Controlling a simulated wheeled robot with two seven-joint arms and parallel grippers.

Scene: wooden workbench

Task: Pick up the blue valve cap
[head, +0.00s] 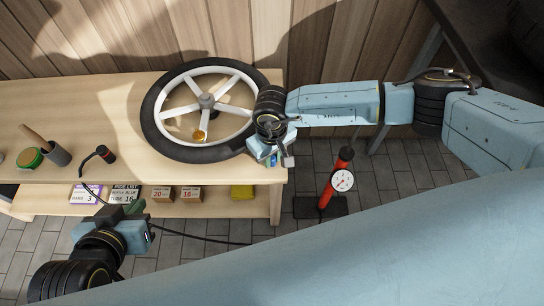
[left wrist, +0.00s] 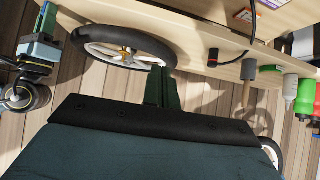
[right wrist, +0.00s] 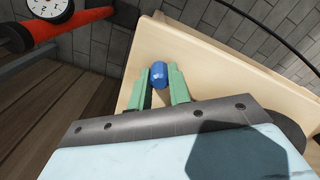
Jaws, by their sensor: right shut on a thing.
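The blue valve cap (right wrist: 159,75) sits between the green fingertips of my right gripper (right wrist: 160,82) in the right wrist view. The gripper is shut on it, over the pale wood of the bench. In the head view my right gripper (head: 272,157) is at the bench's right end, beside the wheel, and a bit of the blue cap (head: 273,161) shows at its tips. My left gripper (head: 126,211) is in front of the bench, below the top's front edge. In the left wrist view its fingers (left wrist: 161,85) are together with nothing visible between them.
A spoked wheel with a black tyre (head: 150,124) lies on the bench top (head: 110,90). A red pump with a gauge (head: 342,181) stands on the floor to the right. Small boxes (head: 162,194) sit on the lower shelf. A black cable hangs in front.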

